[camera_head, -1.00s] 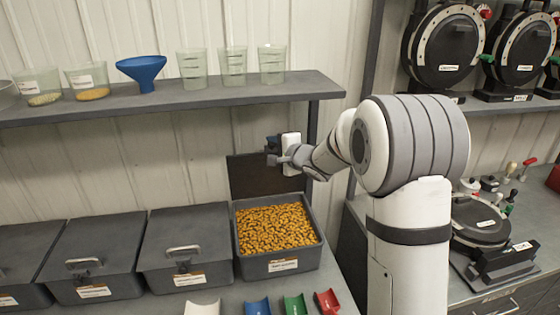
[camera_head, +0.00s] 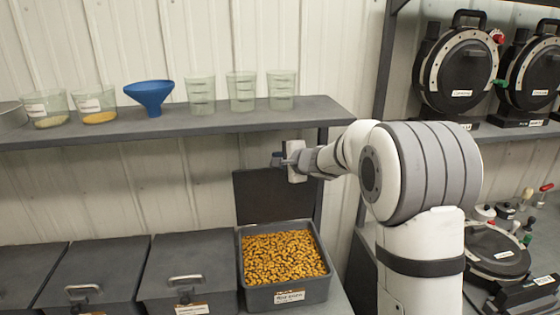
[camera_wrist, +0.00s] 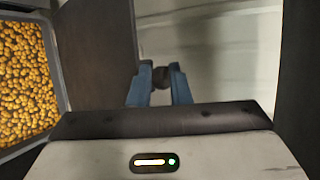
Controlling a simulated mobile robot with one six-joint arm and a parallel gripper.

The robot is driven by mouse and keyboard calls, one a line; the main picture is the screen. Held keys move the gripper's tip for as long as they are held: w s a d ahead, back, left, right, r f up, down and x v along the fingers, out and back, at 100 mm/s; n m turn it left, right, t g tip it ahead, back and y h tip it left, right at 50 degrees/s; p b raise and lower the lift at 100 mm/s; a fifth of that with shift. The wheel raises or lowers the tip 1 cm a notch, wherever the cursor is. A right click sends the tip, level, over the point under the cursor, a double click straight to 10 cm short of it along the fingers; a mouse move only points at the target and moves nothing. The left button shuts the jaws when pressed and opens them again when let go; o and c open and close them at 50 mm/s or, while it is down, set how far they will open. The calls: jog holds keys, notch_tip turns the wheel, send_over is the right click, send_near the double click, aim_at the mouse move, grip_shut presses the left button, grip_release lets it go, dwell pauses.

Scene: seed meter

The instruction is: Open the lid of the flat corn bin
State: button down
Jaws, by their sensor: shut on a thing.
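The open bin (camera_head: 284,266) is full of yellow corn kernels; its front label is too blurred to read. Its dark lid (camera_head: 259,196) stands upright at the back, near the wall. In the wrist view the lid (camera_wrist: 100,50) is a dark panel, with the kernels (camera_wrist: 27,80) at left. My gripper (camera_head: 278,160) is at the lid's upper right edge. Its blue fingers (camera_wrist: 160,86) are closed around a small dark piece, seemingly the lid's handle. The lid's far side is hidden.
Closed grey bins (camera_head: 187,268) with handles stand to the left. A shelf (camera_head: 170,128) above holds clear cups and a blue funnel (camera_head: 151,95), close over my gripper. A shelf post (camera_head: 321,180) stands just right of the lid. Black round devices (camera_head: 458,70) are at right.

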jog(key=shift+s+f, duration=0.1)
jog(key=shift+f, duration=0.85)
jog(key=c, duration=1.2)
grip_release()
jog(key=shift+w+f, duration=0.1)
jog(key=shift+w, duration=0.15)
jog(key=shift+c, duration=0.2)
jog(key=v, duration=0.8)
jog(key=shift+r, duration=0.35)
jog(key=shift+w, duration=0.15)
